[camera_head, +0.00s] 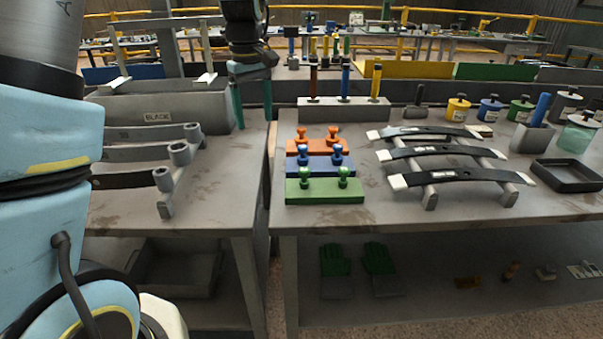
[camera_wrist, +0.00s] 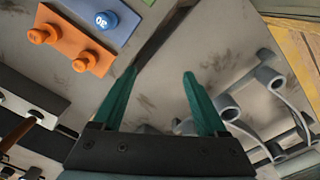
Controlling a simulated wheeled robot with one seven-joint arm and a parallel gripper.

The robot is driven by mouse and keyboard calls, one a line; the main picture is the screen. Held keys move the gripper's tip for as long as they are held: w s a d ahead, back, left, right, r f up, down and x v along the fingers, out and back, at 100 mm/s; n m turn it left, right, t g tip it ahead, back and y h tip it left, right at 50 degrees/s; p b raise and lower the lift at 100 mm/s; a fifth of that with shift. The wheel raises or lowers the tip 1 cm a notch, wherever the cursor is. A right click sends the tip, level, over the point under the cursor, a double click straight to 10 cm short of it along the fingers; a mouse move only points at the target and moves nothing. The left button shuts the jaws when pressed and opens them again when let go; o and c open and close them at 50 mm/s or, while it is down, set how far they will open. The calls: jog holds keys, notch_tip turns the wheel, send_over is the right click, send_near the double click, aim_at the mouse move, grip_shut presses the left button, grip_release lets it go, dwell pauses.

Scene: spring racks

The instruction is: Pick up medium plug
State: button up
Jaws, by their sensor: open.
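Three coloured blocks stand on the right table, each with a pair of round-topped plugs: the orange block (camera_head: 312,150), the blue block (camera_head: 295,168) and the green block (camera_head: 324,195). The blue plugs (camera_head: 337,152) stand in the middle row; no label there says medium. In the wrist view a blue plug (camera_wrist: 105,20) with a number on top and two orange plugs (camera_wrist: 80,65) show at upper left. My gripper (camera_head: 254,124) is open and empty, teal fingers pointing down over the gap between the tables, left of the blocks. It also shows in the wrist view (camera_wrist: 160,73).
A grey rack with curved springs (camera_head: 150,152) and a bin labelled black (camera_head: 190,112) are on the left table. Black leaf springs (camera_head: 455,152) lie on a rack at right. A grey stand (camera_head: 345,112) with upright coloured-handled tools is behind the blocks.

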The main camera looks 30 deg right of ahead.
jog(key=b, duration=0.2)
send_over(302, 147)
jog(key=shift+w+a+f+n, duration=0.1)
jog(key=shift+w+f+n, duration=0.25)
jog(key=shift+f, duration=0.3)
jog(key=shift+s+d+f, duration=0.1)
jog(key=shift+s+d, duration=0.05)
jog(key=shift+d, duration=0.2)
notch_tip(302, 147, down, 5)
jog(key=shift+p, duration=0.6)
jog(key=shift+s+a+f+p, duration=0.1)
jog(key=shift+f+p, duration=0.35)
jog(key=shift+f, duration=0.9)
jog(key=shift+a+f+p, duration=0.1)
jog(key=shift+f+p, duration=0.3)
jog(key=shift+f, duration=0.95)
jog(key=shift+c, duration=0.3)
